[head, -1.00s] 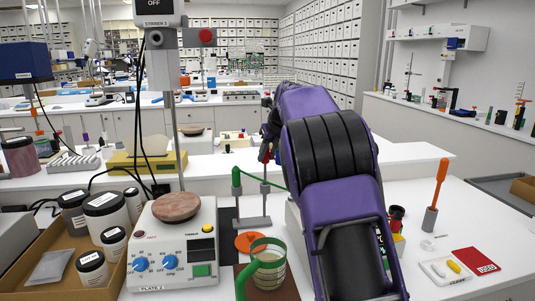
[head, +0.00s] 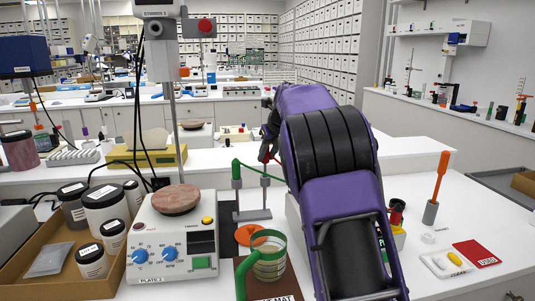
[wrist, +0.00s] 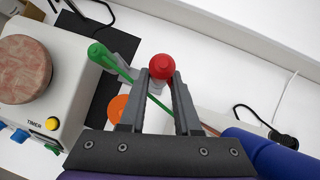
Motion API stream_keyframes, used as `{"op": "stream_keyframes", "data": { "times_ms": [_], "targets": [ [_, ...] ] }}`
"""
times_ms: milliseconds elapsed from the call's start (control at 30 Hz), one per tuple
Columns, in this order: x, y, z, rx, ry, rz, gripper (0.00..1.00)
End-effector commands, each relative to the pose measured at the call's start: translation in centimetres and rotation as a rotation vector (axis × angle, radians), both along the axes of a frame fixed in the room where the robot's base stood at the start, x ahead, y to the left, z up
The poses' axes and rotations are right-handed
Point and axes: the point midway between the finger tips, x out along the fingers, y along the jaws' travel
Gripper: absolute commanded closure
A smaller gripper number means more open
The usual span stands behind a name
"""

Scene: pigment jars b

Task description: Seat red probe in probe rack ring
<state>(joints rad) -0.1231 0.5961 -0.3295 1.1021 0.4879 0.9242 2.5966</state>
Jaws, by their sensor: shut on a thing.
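My gripper (wrist: 160,85) is shut on the red probe (wrist: 162,67), whose round red top shows between the fingertips in the wrist view. In the head view the red probe (head: 264,153) is a small red patch at the arm's far end, partly hidden by my arm. The probe rack (head: 252,214) stands on the bench below it, with a grey base and two uprights. A green-topped probe (wrist: 97,51) stands at the rack, left of my gripper. The ring under the red probe is hidden by my fingers, so I cannot tell whether the probe is in it.
A hotplate (head: 177,238) and a box of jars (head: 120,288) stand to the left. A green-handled beaker (head: 268,263) and an orange disc (wrist: 118,108) are near the rack. A green cable (wrist: 155,102) passes under my gripper. An orange screwdriver (head: 440,177) stands to the right.

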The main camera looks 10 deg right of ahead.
Motion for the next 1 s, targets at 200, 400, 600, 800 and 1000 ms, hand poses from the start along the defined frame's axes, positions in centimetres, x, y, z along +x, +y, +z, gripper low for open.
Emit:
{"op": "stream_keyframes", "data": {
  "times_ms": [200,400,600,800,1000],
  "targets": [
    [0.0,0.0,-0.7,0.000,0.002,-0.001,1.00],
    [0.0,-0.1,-1.2,0.000,0.002,-0.002,1.00],
    [0.0,-0.1,-1.7,0.000,0.002,-0.002,1.00],
    [0.0,-0.1,-2.2,-0.001,0.002,-0.001,1.00],
    [0.0,0.0,-2.7,0.000,0.002,-0.001,1.00]
  ]
}}
